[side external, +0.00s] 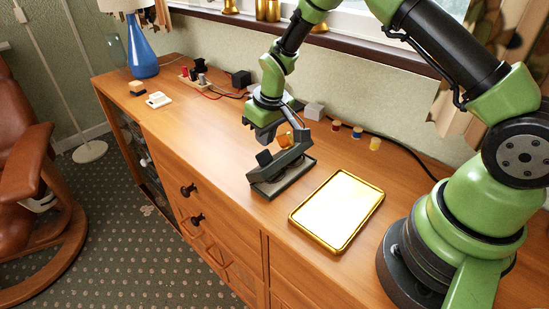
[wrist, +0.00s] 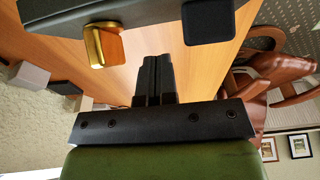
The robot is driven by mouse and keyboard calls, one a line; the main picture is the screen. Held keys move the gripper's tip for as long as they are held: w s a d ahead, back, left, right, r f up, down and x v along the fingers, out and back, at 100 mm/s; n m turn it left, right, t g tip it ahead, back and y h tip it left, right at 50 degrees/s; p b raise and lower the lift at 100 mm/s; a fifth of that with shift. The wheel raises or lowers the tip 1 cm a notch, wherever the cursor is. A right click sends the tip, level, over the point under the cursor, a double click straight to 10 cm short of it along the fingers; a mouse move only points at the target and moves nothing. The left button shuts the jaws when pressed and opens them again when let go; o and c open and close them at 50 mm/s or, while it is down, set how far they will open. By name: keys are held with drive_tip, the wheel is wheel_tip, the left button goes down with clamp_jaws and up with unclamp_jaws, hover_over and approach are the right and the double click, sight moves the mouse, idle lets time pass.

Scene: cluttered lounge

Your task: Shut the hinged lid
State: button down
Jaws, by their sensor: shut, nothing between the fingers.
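The dark grey hinged box (side external: 283,183) sits on the wooden cabinet top, left of the gold-rimmed tray. Its lid (side external: 292,153) stands partly open, tilted above the base. A dark block (side external: 264,157) and an orange-gold piece (side external: 285,140) show at the lid; in the wrist view a dark block (wrist: 208,20) and a gold cylinder (wrist: 96,46) show at a dark slab's edge. My gripper (side external: 262,136) is above and left of the lid, apparently clear of it. Its fingers are together and empty in the wrist view (wrist: 153,80). The hinge is not clearly visible.
The gold-rimmed tray (side external: 337,211) lies right of the box. A grey cube (side external: 315,111) and several coloured spools (side external: 357,132) stand behind, near the wall. A blue lamp (side external: 142,52) and small items are at the far left.

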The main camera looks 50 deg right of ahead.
drive_tip(key=shift+r, duration=2.7)
wheel_tip(320, 180, up, 9)
drive_tip(key=m+t, duration=0.1)
hover_over(275, 157)
drive_tip(key=s+r+m+t, duration=0.1)
drive_tip(key=s+r, duration=0.4)
drive_tip(key=r, duration=0.1)
drive_tip(key=s+a+r+m+t+y, duration=0.1)
drive_tip(key=s+r, duration=0.1)
drive_tip(key=s, duration=0.6)
drive_tip(key=s+a+r+m+t+y, duration=0.1)
drive_tip(key=s+a+r+t, duration=0.1)
drive_tip(key=s, duration=0.6)
drive_tip(key=shift+r, duration=0.15)
drive_tip(key=c, duration=1.8)
unclamp_jaws()
